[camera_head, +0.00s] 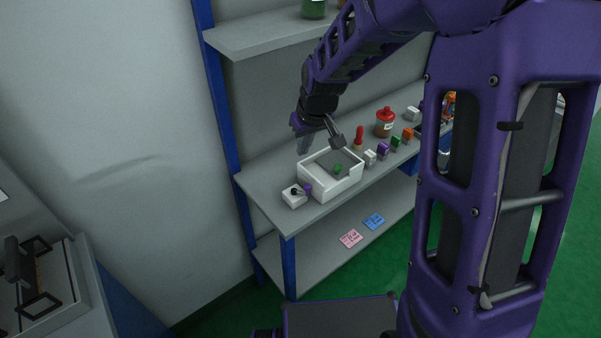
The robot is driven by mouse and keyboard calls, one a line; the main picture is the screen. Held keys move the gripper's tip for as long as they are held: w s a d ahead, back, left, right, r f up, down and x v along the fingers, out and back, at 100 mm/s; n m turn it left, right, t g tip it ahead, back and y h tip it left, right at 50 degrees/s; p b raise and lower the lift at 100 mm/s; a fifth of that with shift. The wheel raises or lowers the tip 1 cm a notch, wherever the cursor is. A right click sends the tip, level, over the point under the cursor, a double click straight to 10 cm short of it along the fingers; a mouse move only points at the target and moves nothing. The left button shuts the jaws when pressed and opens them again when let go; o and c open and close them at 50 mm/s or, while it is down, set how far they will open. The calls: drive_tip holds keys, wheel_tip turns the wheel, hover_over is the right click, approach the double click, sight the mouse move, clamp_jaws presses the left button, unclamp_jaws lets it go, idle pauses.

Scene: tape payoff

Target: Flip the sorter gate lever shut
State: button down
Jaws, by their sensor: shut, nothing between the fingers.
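A small white box (294,198) stands at the near left end of the grey shelf top. A short dark lever with a purple knob (307,188) sits on it and leans to the right, toward the white bin beside it. I take this to be the sorter gate lever; no label shows. My gripper (338,140) is above the back of the white bin (333,190), up and to the right of the lever and apart from it. It is shut and empty. The fingertips are small and dark in this view.
The bin holds a dark sloped panel and a green piece (337,168). To its right stand several small coloured blocks, a red-topped dropper (359,137) and a red-lidded jar (384,122). Pink and blue cards (351,238) lie on the lower shelf. A blue post (222,110) rises behind.

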sight(298, 166)
drive_tip(key=x, duration=0.9)
drive_tip(key=shift+f+b, duration=0.35)
drive_tip(key=shift+f, duration=0.1)
drive_tip(key=shift+s+d+f, duration=0.15)
drive_tip(key=shift+s, duration=0.1)
drive_tip(key=shift+s+d, duration=0.25)
drive_tip(key=shift+s, duration=0.5)
drive_tip(key=shift+s+d, duration=0.3)
drive_tip(key=shift+s, duration=0.45)
